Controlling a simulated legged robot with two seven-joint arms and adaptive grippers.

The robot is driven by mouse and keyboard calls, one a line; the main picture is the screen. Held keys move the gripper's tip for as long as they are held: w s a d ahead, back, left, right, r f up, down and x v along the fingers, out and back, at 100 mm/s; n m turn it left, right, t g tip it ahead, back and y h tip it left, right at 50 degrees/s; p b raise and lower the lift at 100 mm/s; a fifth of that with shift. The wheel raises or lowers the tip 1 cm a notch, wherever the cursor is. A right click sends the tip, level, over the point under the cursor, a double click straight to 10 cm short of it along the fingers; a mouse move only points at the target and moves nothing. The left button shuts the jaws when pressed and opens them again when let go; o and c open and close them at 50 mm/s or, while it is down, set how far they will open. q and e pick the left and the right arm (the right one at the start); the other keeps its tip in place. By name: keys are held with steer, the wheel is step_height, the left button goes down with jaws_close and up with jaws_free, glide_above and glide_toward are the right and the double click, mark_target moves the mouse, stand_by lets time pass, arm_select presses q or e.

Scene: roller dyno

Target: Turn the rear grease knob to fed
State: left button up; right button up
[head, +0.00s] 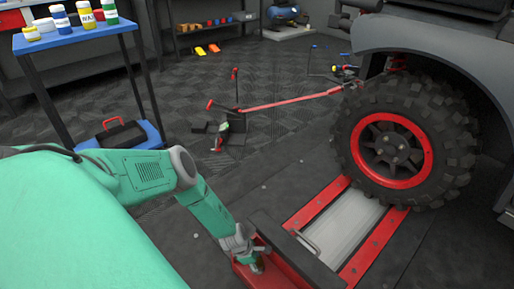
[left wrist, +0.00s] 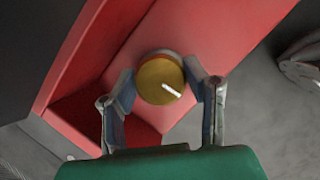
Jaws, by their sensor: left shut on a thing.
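The rear grease knob (left wrist: 160,80) is a round yellow-brown knob with a white pointer line, on the red end face of the roller dyno (left wrist: 205,45). In the left wrist view the pointer runs from the knob's middle toward its lower right. My left gripper (left wrist: 165,90) has one finger on each side of the knob and is shut on it. In the head view my left gripper (head: 255,262) is at the near red end of the dyno (head: 285,262); the knob is mostly hidden there. My right gripper is not in view.
A large tyre with a red rim (head: 395,150) stands at the dyno's far end. A red-handled floor jack (head: 290,102) lies beyond. A blue-topped cart (head: 75,38) with bottles stands at left, a toolbox (head: 120,132) below. The floor between is mostly clear.

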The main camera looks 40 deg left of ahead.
arm_select(q)
steer(key=m+g+h, duration=0.1)
steer(key=m, duration=0.3)
steer(key=shift+s+d, duration=0.15)
steer(key=shift+s+f+m+g, duration=0.1)
steer(key=shift+m+g, duration=0.6)
steer(key=shift+m, duration=0.6)
steer(key=shift+d, duration=0.1)
steer(key=o, duration=1.2)
steer(key=shift+c, duration=0.2)
